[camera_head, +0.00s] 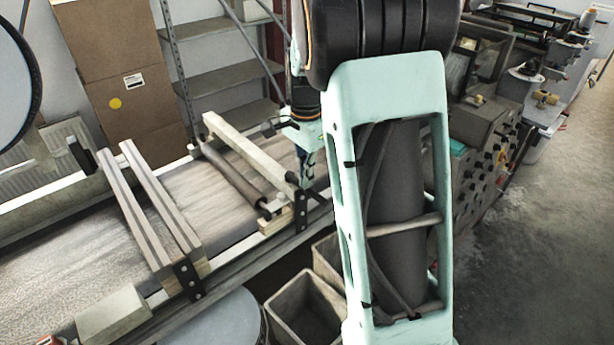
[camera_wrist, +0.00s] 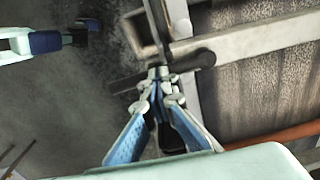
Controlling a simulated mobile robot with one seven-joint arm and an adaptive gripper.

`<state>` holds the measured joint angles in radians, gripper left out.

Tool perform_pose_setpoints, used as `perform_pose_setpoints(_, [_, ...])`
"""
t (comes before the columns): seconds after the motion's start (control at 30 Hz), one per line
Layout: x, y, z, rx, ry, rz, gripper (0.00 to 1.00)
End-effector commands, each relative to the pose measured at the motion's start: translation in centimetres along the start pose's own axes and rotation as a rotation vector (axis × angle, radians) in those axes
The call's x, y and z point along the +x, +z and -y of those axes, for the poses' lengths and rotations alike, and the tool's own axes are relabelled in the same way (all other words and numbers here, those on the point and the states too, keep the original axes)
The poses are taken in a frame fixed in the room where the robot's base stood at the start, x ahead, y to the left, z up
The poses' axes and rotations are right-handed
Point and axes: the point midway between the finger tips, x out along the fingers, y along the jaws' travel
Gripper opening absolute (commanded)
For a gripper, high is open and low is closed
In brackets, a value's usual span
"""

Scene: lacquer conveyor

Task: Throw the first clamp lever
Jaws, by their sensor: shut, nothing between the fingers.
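My gripper (camera_wrist: 158,75) is shut and empty, its blue fingers meeting at the tips. In the wrist view, the tips are at a dark bar (camera_wrist: 193,62), which looks like a clamp lever and crosses beside the conveyor edge. I cannot tell whether they touch it. In the head view, my gripper (camera_head: 306,178) points down near a black bracket (camera_head: 301,209) at the near end of a pale wooden crossbar (camera_head: 250,150). My arm hides part of this area. The lever's pose is hard to tell in the head view.
The conveyor (camera_head: 215,200) runs across the left, with paired beams (camera_head: 150,210) and another black bracket (camera_head: 188,277). Open bins (camera_head: 305,305) stand below its near edge. A machine with knobs (camera_head: 485,150) stands right. Clear floor (camera_head: 530,250) lies at the far right.

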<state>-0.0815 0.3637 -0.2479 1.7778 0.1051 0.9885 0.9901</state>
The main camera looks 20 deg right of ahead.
Motion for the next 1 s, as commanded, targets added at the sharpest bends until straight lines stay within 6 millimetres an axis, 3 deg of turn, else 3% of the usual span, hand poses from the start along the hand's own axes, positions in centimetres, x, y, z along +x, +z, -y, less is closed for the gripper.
perform_pose_setpoints(0.03, [1.47, 0.49, -1.23, 0.003, 0.039, 0.017, 0.00])
perform_pose_setpoints(0.37, [1.48, 0.61, -1.17, 0.001, 0.039, 0.018, 0.01])
perform_pose_setpoints(1.0, [1.11, 0.61, -0.83, -0.001, 0.028, 0.015, 0.71])
